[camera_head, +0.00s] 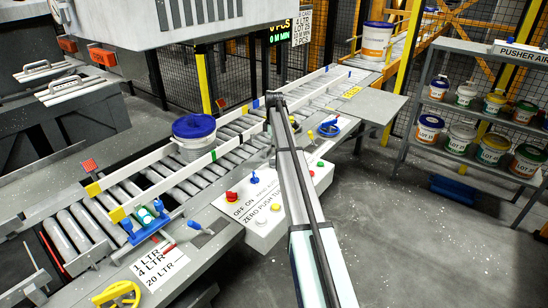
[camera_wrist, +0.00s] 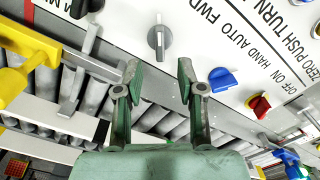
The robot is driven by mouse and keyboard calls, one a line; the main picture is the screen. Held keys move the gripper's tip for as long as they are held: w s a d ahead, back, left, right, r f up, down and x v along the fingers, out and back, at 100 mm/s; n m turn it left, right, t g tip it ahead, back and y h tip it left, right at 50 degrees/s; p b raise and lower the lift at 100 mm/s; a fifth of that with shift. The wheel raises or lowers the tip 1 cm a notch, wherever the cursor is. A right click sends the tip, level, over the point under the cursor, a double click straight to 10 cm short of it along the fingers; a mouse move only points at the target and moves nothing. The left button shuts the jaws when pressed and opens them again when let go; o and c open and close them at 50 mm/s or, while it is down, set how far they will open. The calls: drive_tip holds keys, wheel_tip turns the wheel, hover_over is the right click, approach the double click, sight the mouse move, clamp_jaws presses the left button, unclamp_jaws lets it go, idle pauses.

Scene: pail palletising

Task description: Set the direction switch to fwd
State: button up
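The direction switch appears to be the grey and black rotary knob (camera_wrist: 158,40) by the printed FWD, on the white control panel (camera_wrist: 200,65). Its grey lever lies roughly upright in the wrist view. My gripper (camera_wrist: 159,72) is open and empty. Its two green-grey fingers are apart, and the knob shows beyond the gap between their tips, with no visible contact. In the head view the panel (camera_head: 262,230) is partly covered by my arm, which hides the switch and my gripper.
A blue knob (camera_wrist: 223,79) and a red knob on yellow (camera_wrist: 259,105) are on the same panel, right of my gripper. A black knob (camera_wrist: 90,35) is at left. A blue-lidded pail (camera_head: 193,138) stands on the roller conveyor behind the panel.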

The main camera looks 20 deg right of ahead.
sight(274, 160)
drive_tip(key=shift+f+p, duration=0.6)
drive_tip(key=shift+f, duration=2.6)
clamp_jaws()
